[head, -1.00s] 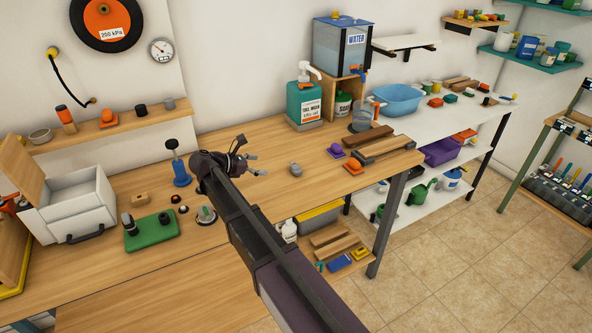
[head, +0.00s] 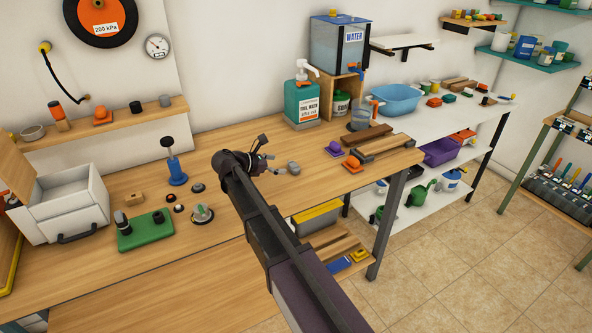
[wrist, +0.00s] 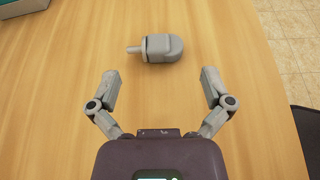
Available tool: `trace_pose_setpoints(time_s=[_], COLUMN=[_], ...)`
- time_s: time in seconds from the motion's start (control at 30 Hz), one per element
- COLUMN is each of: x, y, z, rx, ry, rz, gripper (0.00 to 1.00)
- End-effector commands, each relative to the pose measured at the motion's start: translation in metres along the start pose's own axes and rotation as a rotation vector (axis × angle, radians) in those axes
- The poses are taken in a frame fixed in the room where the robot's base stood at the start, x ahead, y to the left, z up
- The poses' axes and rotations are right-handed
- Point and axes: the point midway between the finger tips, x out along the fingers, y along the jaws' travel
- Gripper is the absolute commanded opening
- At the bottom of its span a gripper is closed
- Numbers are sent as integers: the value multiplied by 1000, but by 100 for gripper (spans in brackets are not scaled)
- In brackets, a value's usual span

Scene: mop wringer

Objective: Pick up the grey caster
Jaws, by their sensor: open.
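The grey caster (head: 293,167) lies on its side on the wooden bench top, right of my gripper in the head view. In the wrist view the caster (wrist: 162,48) has a rounded body to the right and a thin stem pointing left. My gripper (head: 270,165) is just left of the caster in the head view. In the wrist view its two fingers (wrist: 158,88) are spread wide and empty. The caster lies ahead of the fingertips, roughly centred between them and apart from both.
A purple-knobbed piece (head: 334,148) and an orange-knobbed piece (head: 352,163) sit right of the caster. A teal bottle (head: 302,103) stands behind. A blue-based plunger (head: 176,172) and green block (head: 145,231) are to the left. The bench's right edge shows in the wrist view.

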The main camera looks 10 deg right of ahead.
Motion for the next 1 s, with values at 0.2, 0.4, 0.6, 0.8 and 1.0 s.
trace_pose_setpoints(time_s=[0.2,0.4,0.6,0.8,1.0], x=[0,4,22,44,51], y=[0,0,0,0,0], z=[0,-1,-2,-2,0], rx=[0,0,-1,0,0], ry=[0,0,0,0,0], rz=[1,0,1,2,2], gripper=[100,100,100,100,100])
